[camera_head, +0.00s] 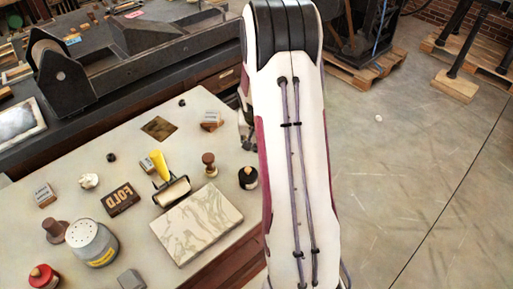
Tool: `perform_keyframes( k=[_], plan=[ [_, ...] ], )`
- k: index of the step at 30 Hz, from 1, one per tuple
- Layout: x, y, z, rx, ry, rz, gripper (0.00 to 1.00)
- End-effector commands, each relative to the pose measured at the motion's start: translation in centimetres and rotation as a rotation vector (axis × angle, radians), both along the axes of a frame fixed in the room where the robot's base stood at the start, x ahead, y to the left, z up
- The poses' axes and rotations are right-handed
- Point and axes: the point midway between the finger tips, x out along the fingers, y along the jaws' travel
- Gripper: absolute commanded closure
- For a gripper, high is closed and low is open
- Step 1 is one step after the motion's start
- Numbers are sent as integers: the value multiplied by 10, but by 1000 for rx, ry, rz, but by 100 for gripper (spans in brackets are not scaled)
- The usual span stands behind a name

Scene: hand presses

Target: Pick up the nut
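Two small dark pieces lie on the pale table top (60,178), and either could be the nut. One small dark piece (111,157) is at the left middle, and the other small dark piece (182,102) is near the back edge. They are too small to tell apart by shape. My gripper (246,128) shows only in part as a dark shape at the left side of my white arm, near the table's right edge. The arm hides the rest, so I cannot see its fingertips or whether it holds anything. Both dark pieces are well to its left.
A roller with a yellow handle (160,165), a marble slab (197,222), a dark FOLD block (120,198), a bottle (248,178), a grey canister (91,242) and several stamps crowd the table. A press (60,80) stands behind. Concrete floor is open at right.

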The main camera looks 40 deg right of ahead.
Motion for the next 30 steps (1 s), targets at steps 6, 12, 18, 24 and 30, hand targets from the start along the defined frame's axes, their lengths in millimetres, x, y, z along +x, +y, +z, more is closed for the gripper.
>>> perform_keyframes(
  k=[6, 12, 18, 24, 30],
  plan=[
    [0, 0, 0, 0, 0, 0, 62],
    [0, 0, 0, 0, 0, 0, 88],
    [0, 0, 1, 0, 0, 0, 100],
    [0, 0, 1, -1, -1, 0, 100],
    [1, 0, 8, -1, -1, 0, 100]
  ],
)
